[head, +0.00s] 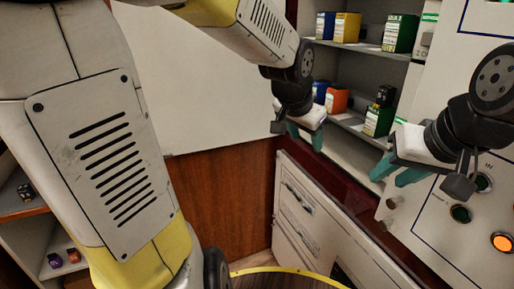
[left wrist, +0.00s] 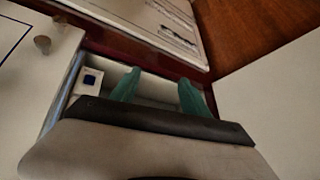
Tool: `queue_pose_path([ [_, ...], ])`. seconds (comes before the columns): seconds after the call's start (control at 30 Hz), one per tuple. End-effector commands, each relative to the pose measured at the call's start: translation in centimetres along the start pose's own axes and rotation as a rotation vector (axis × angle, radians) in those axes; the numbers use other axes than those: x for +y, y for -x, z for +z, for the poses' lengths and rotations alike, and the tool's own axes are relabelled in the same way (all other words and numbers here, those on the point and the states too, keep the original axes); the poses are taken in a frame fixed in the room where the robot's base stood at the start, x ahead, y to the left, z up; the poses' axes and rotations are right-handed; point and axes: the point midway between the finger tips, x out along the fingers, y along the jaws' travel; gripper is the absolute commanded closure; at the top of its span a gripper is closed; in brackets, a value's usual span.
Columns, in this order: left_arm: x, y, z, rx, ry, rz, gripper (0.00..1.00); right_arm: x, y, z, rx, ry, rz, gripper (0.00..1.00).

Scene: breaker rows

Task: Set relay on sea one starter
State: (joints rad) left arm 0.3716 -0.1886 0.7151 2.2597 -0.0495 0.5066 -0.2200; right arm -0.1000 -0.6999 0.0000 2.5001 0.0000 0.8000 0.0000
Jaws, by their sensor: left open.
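My left gripper (head: 306,136) is open and empty in front of the open shelf unit; its two green fingers also show apart in the left wrist view (left wrist: 158,90). My right gripper (head: 396,172) has its green fingers apart with nothing visible between them, near the panel. On the lower shelf stand an orange box (head: 337,101), a green box (head: 377,122) and a small black block (head: 385,95). On the upper shelf are a blue box (head: 325,26), a yellow box (head: 347,27) and a green box (head: 400,33). I cannot tell which item is the relay or read a starter label.
A grey control panel (head: 455,215) with knobs and a lit orange lamp (head: 502,242) stands at the right.

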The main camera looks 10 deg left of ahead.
Motion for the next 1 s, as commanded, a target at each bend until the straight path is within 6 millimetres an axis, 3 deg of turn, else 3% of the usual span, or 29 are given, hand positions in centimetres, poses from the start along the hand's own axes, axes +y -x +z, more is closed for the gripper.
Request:
queue_pose_path([
  [0.03, -0.9, 2.4, 2.1, -0.011, 0.057, -0.046, 0.46, 0.0, 0.0, 0.0, 0.000, 0.000, 0.000, 0.64],
  [0.2, -2.8, 8.3, 9.1, -0.015, 0.304, -0.079, 0.46, 0.0, 0.0, 0.0, 0.000, 0.000, 0.000, 0.64],
  [0.4, -2.6, 11.1, 14.1, 0.004, 0.490, -0.010, 0.46, 0.0, 0.0, 0.0, 0.000, 0.000, 0.000, 0.64],
  [0.53, -2.5, 11.4, 15.0, 0.006, 0.527, 0.012, 0.46, 0.0, 0.0, 0.0, 0.000, 0.000, 0.000, 0.64],
  [1.0, -2.5, 11.4, 15.0, 0.006, 0.528, 0.011, 0.46, 0.0, 0.0, 0.0, 0.000, 0.000, 0.000, 0.64],
])
